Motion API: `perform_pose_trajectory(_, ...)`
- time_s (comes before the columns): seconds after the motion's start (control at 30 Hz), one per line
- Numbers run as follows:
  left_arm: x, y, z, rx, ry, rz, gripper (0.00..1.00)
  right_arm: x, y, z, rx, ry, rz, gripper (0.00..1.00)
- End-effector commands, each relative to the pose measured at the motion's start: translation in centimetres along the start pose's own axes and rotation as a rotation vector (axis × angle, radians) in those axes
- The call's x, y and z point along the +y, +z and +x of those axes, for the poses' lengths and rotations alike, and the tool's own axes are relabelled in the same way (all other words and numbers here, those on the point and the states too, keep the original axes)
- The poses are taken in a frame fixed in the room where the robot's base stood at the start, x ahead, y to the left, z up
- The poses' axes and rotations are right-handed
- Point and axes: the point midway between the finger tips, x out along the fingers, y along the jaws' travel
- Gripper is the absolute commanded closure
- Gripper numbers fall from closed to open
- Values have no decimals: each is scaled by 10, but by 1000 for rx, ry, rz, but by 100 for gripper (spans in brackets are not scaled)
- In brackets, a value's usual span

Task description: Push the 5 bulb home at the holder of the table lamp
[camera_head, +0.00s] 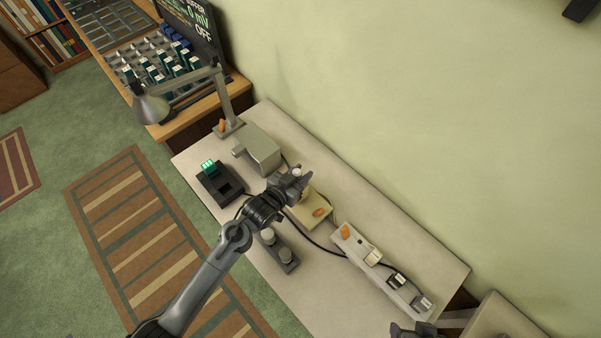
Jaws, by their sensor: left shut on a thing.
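My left gripper (301,180) is shut on a small pale bulb (297,171) above the cream base of the table lamp (313,212), which has an orange switch. The gripper hides the lamp's holder, so I cannot tell how deep the bulb sits in it. Two more pale bulbs, one (267,236) behind the other (285,255), stand in a dark rack (290,267) to the lower left of the lamp. Part of my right gripper (414,330) shows at the bottom edge; its fingers are not clear.
A grey box-like device (259,152) and a dark unit with a green display (227,187) stand left of the lamp. A power strip (375,264) with plugs lies to the right, with a black cable (322,245) across the table. A grey desk lamp (152,106) stands at the far left end.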

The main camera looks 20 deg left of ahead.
Motion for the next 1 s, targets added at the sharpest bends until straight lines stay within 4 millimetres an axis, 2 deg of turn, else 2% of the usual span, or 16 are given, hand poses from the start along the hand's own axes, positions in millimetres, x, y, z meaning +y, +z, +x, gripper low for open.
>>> perform_pose_trajectory(0.47, 0, 11, 4, 1, 0, 1, 98, -1, 2, 6, 0, -1, 2, 35)
perform_pose_trajectory(0.5, 0, 10, 3, 1, 0, 1, 62, 0, 2, 6, 0, -1, 1, 35)
perform_pose_trajectory(0.67, 0, 10, 3, 1, 0, 0, 37, 0, 2, 6, 0, 2, -2, 35)
perform_pose_trajectory(1.0, 0, 10, 3, 0, 0, 0, 36, 2, 2, 6, -1, 6, -7, 35)
